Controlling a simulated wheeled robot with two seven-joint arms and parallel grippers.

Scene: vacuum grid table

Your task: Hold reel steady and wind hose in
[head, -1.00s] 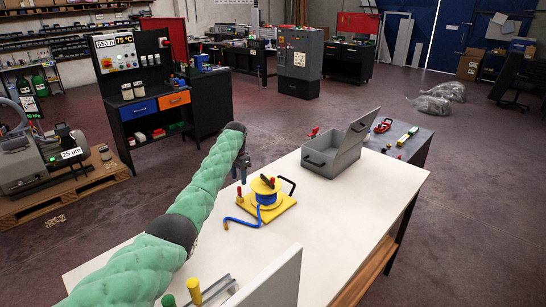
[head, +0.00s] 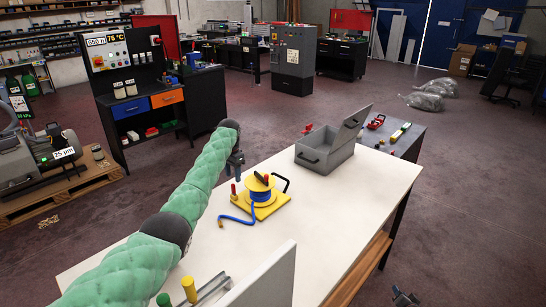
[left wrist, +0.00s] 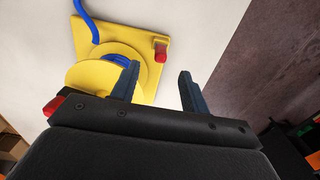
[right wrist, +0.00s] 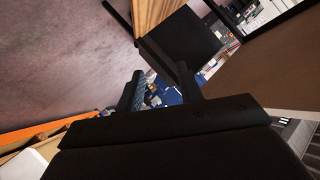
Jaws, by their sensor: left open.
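The yellow reel (head: 259,185) with blue hose wound on it sits on a yellow base plate (head: 273,207) on the white table. The loose end of the blue hose (head: 236,219) lies on the table to its left. A black handle (head: 284,181) stands at the base's right. My left gripper (head: 236,160) is open and empty, behind and left of the reel. In the left wrist view, the reel (left wrist: 103,68) lies left of and partly behind the open fingers (left wrist: 159,72). My right gripper (head: 404,298) is low at the right, off the table; its fingers (right wrist: 160,80) are apart and empty.
An open grey metal box (head: 325,157) stands at the table's far end. A light panel (head: 270,280) and green and yellow posts (head: 189,289) are at the near edge. The table's right half (head: 340,210) is clear.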

